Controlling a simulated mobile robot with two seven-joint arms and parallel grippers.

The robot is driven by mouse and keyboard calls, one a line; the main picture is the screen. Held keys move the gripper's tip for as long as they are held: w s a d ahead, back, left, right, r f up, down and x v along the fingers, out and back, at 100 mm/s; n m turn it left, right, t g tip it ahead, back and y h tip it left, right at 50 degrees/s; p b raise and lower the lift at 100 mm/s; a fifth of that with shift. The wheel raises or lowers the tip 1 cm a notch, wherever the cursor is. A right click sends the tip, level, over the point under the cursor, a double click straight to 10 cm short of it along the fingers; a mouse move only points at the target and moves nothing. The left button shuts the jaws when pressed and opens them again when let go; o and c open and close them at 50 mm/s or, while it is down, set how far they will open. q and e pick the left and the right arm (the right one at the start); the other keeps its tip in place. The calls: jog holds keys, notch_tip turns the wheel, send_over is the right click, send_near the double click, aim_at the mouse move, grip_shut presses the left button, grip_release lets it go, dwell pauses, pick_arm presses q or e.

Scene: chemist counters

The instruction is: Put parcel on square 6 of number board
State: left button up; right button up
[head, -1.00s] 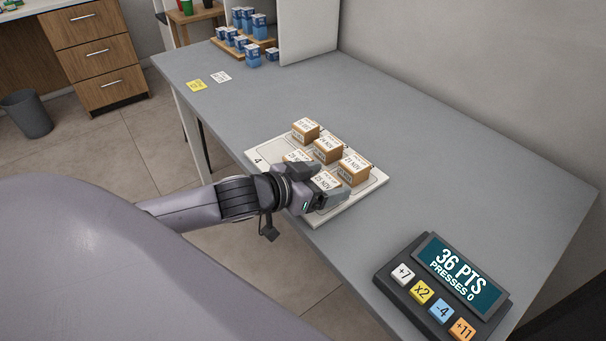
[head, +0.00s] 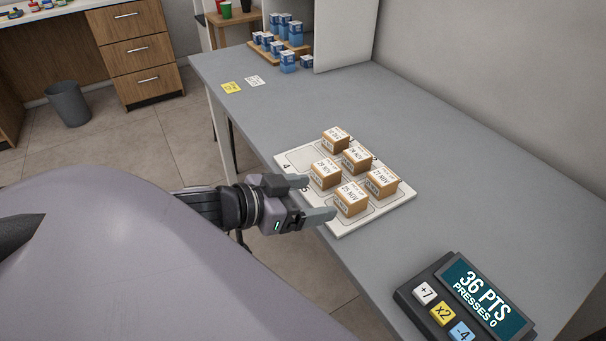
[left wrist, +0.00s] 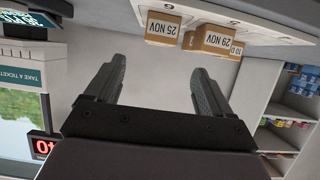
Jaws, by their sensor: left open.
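The number board (head: 392,208) is a white plate near the counter's left edge, and several brown parcels stand upright on it. The parcel marked 25 NOV (head: 350,203) stands on the nearest left square, whose number I cannot read. The parcel marked 29 NOV (head: 325,175) is behind it, and the square marked 4 (head: 299,160) is bare. My left gripper (head: 319,197) is open and empty, left of the 25 NOV parcel. In the left wrist view the open fingers (left wrist: 160,65) point at the 25 NOV parcel (left wrist: 162,28), apart from it. My right gripper is not in view.
A button console (head: 470,300) reading 36 PTS stands at the counter's near right. Yellow (head: 231,88) and white (head: 255,81) notes lie at the far left. Blue-and-white boxes (head: 284,42) stand on and by a wooden tray by a white panel (head: 345,35). The counter's middle is clear.

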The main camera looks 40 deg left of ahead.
pick_arm(q)
jog(key=s+f+n+y, duration=0.15)
jog(key=s+f, duration=0.25)
jog(key=f, duration=0.8)
jog(key=s+d+f+g, duration=0.2)
jog(key=s+d+f, duration=0.3)
jog(key=f, duration=0.5)
jog(key=shift+d+y, duration=0.35)
jog(key=shift+d, duration=0.5)
jog(key=shift+r, duration=0.1)
